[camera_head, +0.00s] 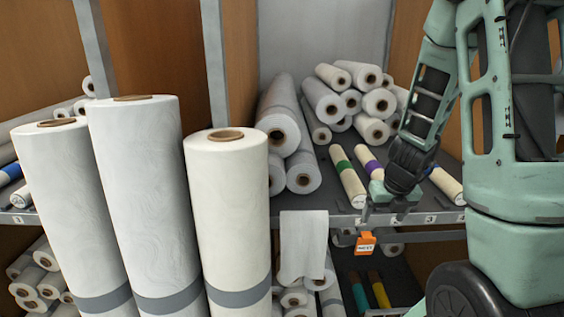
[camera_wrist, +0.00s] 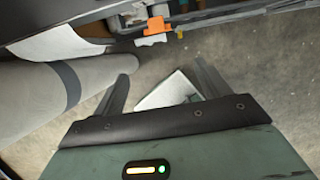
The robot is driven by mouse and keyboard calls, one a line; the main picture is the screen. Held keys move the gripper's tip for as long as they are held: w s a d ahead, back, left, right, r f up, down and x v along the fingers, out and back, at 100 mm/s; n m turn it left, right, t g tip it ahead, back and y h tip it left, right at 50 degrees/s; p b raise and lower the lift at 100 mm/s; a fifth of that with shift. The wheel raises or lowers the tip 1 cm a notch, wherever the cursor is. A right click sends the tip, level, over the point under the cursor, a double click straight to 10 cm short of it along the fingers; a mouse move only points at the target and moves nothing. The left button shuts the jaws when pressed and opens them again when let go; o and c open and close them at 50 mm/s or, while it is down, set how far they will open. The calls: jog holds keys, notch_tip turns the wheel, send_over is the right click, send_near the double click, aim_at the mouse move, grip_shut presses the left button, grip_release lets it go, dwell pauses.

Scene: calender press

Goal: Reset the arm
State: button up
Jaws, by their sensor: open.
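My gripper (camera_head: 380,212) hangs at the end of my bent green arm, near the front edge of the shelf in the head view. In the wrist view my gripper (camera_wrist: 160,78) has its two fingers spread apart, with nothing held between them. Below and beyond the fingers is grey floor with a pale flat piece (camera_wrist: 168,90) lying in line with the gap. What that piece is, I cannot tell.
Tall pale rolls (camera_head: 226,220) stand upright at the left front. A shelf (camera_head: 335,205) holds stacked rolls and thinner colour-banded rolls.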

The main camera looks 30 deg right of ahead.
jog(key=w+a+r+n+g+y, duration=0.1)
jog(key=a+r+n+y, duration=0.15)
jog(key=a+n, duration=1.1)
jog(key=a+r+n+y, duration=0.2)
jog(key=a+r+n, duration=0.1)
jog(key=a+n, duration=1.05)
jog(key=s+a+r+n+g+h, duration=0.1)
jog(key=s+a+n, duration=0.5)
jog(key=n, duration=0.5)
jog(key=s+a+r+n+h, duration=0.1)
jog(key=s+a+r+n, duration=0.1)
jog(key=s+a+n, duration=0.5)
jog(key=s+n, duration=0.1)
jog(key=n, duration=0.4)
jog(key=shift+r+g, duration=0.3)
jog(key=shift+g, duration=0.1)
jog(key=shift+a, duration=0.1)
